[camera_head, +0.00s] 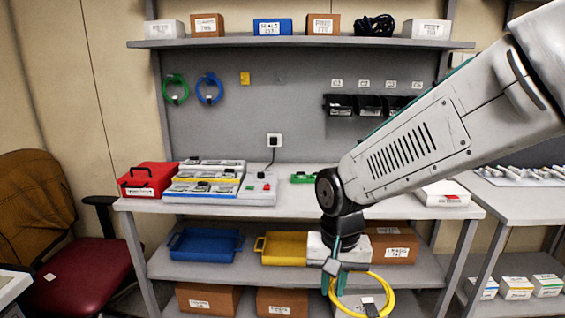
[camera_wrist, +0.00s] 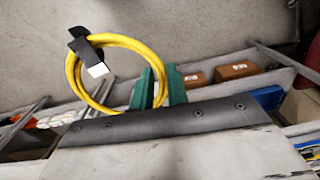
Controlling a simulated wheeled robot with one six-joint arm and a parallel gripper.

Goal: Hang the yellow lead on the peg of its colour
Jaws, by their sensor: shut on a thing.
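The yellow lead (camera_head: 387,300) is a coiled loop with a black strap and a white tag. My gripper (camera_head: 338,283) is shut on the side of the coil, in front of the lower shelf in the head view. In the wrist view the yellow coil (camera_wrist: 72,76) stands out to the left of the green fingers (camera_wrist: 158,88). The yellow peg plate (camera_head: 244,78) is on the grey back panel, with nothing hanging on it. It is up and to the left of my gripper in the head view.
A green coil (camera_head: 176,89) and a blue coil (camera_head: 209,89) hang left of the yellow plate. A grey plate (camera_head: 280,77) is to its right. Black bins (camera_head: 370,105) line the panel's right. The bench holds a red case (camera_head: 148,180) and a grey device (camera_head: 258,190). Boxes fill the top shelf.

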